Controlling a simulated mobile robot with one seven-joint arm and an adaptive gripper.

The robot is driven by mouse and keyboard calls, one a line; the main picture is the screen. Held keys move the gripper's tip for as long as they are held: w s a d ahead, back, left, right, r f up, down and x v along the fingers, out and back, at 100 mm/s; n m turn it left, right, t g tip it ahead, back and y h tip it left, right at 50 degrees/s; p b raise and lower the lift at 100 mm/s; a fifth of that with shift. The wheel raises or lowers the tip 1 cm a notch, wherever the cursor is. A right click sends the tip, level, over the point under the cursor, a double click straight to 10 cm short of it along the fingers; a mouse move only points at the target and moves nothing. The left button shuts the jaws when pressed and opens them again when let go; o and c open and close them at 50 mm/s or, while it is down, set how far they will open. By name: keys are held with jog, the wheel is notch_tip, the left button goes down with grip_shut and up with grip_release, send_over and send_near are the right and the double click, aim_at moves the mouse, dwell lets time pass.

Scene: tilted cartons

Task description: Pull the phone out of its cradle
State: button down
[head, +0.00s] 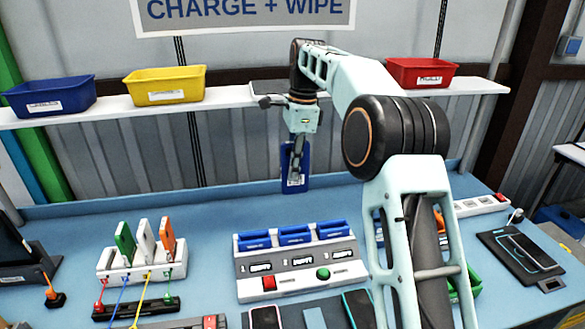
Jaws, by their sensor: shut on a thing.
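My gripper (297,150) points down at the middle of the bench and is shut on a dark blue flat slab (289,175), which looks like the phone. The slab hangs upright with a pale label on its face, behind a grey dock. The grey dock (302,280) has three blue slots or trays, small labels, a red button and a green button. A white cradle rack (143,268) at left holds a green, a white and an orange slab upright. I cannot tell which of the two is the phone's cradle. The fingers partly cover the held slab's top.
A shelf (230,98) behind carries a blue bin (50,96), a yellow bin (166,86) and a red bin (421,72). Phones lie flat at the front edge. A black pad (520,254) with a phone lies right. The bench (205,212) between rack and dock is clear.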

aim_at(292, 142)
jog(key=shift+r+p, duration=0.75)
jog(key=shift+p, duration=0.05)
dwell(0.4)
jog(key=shift+r+p, duration=0.7)
jog(key=shift+r, duration=2.95)
